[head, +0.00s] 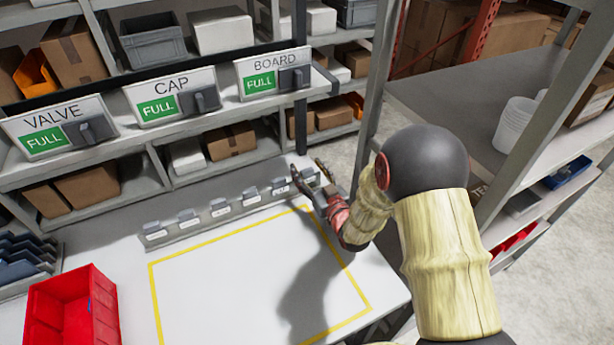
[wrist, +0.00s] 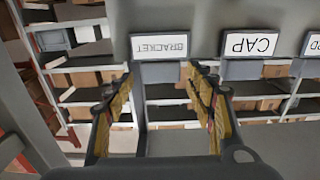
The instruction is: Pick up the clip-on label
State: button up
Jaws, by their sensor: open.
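Several small clip-on labels sit on a grey rail (head: 212,222) along the back of the white worktop; one of them is this label (head: 220,207). In the wrist view a white label reading BRACKET (wrist: 160,46), its text upside down, lies ahead, roughly in line with the gap between my fingers. A CAP label (wrist: 250,45) and part of another (wrist: 313,45) are to its right. My gripper (wrist: 162,76) is open with nothing between its fingers. In the head view my gripper (head: 310,180) is at the rail's right end, partly hiding the labels there.
A red bin (head: 72,310) stands on the worktop at front left, with dark blue trays (head: 25,258) behind it. A yellow outline (head: 155,290) marks a clear area. Signs for VALVE (head: 58,126), CAP (head: 172,95) and BOARD (head: 273,73) show FULL. Shelving (head: 500,130) stands at right.

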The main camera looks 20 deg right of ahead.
jog(key=w, duration=0.3)
jog(key=w+a+b, duration=0.1)
jog(key=shift+w+f, duration=0.4)
jog(key=shift+c, duration=0.7)
jog(key=c, duration=1)
jog(key=shift+c, duration=0.3)
